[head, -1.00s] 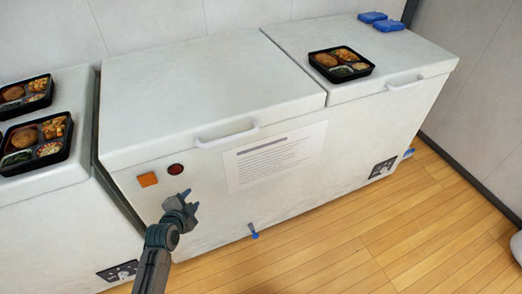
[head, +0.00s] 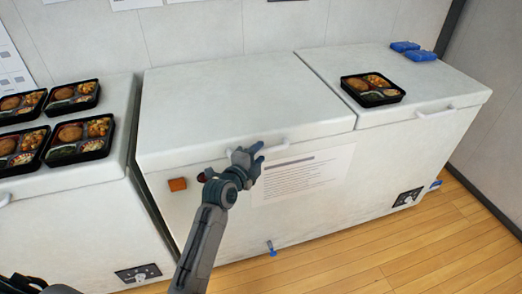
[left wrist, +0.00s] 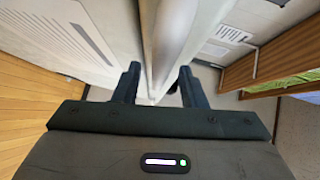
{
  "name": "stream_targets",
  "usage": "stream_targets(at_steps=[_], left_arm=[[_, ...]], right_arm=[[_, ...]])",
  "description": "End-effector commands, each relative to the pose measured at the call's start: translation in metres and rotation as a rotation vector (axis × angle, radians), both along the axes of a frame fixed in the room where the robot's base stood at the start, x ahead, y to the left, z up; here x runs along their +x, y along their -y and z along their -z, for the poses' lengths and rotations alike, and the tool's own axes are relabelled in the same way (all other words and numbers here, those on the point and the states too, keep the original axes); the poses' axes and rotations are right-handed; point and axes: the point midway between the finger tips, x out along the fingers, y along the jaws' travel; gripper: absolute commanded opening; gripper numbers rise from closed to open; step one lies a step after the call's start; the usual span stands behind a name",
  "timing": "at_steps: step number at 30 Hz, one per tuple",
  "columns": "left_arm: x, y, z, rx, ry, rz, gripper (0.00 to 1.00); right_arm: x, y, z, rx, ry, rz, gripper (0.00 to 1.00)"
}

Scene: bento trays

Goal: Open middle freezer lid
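The middle freezer's white lid (head: 240,100) is shut. Its white bar handle (head: 278,147) is on the front edge, partly hidden behind my left gripper (head: 253,160). In the left wrist view the handle (left wrist: 172,35) runs between the two dark fingers of my left gripper (left wrist: 158,85). The fingers are apart, one on each side of the bar, with gaps visible. My right gripper is not in view.
The right lid section carries a bento tray (head: 372,98) and blue packs (head: 412,51). Several bento trays (head: 80,158) sit on the left freezer (head: 95,180). The middle lid's top is bare. Wooden floor (head: 400,240) is clear in front.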

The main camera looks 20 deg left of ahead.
Motion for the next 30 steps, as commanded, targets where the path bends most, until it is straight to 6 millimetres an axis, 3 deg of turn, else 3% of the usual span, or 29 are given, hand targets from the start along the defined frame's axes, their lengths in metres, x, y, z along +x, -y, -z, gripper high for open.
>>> stream_targets(at_steps=[6, 14, 21, 30], left_arm=[[0.017, 0.003, 0.002, 0.001, 0.001, 0.000, 0.38], [0.018, 0.003, 0.003, 0.001, 0.000, -0.001, 0.38], [0.018, 0.003, 0.003, 0.000, 0.000, -0.001, 0.00], [0.019, 0.004, 0.000, -0.001, -0.002, 0.000, 0.00]], right_arm=[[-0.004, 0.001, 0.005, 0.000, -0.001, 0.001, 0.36], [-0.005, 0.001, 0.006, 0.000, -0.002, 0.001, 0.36], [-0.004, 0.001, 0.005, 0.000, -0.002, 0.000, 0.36], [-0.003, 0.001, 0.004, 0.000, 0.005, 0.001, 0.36]])
